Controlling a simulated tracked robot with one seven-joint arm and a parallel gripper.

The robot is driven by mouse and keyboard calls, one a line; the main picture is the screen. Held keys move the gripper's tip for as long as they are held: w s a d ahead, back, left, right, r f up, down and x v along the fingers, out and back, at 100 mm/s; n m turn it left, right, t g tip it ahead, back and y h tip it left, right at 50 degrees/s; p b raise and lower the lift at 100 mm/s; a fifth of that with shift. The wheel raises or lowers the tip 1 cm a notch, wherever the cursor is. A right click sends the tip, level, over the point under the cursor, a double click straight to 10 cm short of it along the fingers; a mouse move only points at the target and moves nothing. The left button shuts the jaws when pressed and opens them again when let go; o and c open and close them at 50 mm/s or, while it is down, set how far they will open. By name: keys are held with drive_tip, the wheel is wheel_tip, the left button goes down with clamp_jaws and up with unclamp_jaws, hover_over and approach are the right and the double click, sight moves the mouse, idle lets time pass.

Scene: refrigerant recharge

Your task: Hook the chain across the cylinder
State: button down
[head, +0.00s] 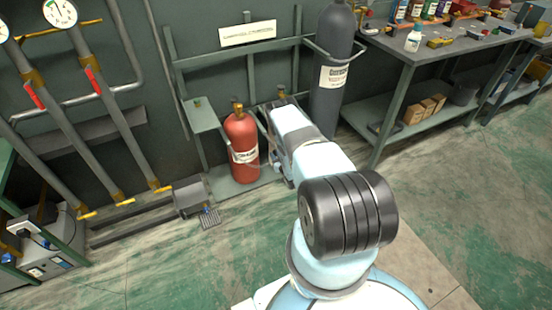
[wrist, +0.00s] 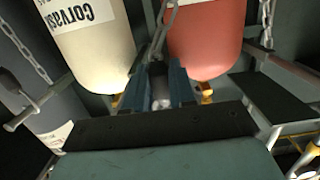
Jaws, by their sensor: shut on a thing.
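A red cylinder (head: 241,135) stands upright on the rack's low base in the head view; it is also at upper right in the wrist view (wrist: 206,42). A cream cylinder (wrist: 95,50) is beside it in the wrist view and mostly hidden by my arm in the head view. My gripper (wrist: 162,88) is shut on the end piece of a chain (wrist: 168,22), in front of the gap between these two cylinders. The chain's links run up from the fingers in the wrist view. My arm largely hides the gripper in the head view.
A grey cylinder (head: 328,95) stands at the rack's right end. Other chains hang at the left (wrist: 25,48) and right (wrist: 267,22) of the wrist view. A workbench (head: 388,50) is at right, gauge pipes (head: 115,125) at left. The floor in front is mostly clear.

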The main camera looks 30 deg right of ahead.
drive_tip(key=shift+w, duration=1.7)
drive_tip(key=shift+f, duration=0.85)
drive_tip(key=c, duration=0.9)
unclamp_jaws()
drive_tip(key=shift+o, duration=0.2)
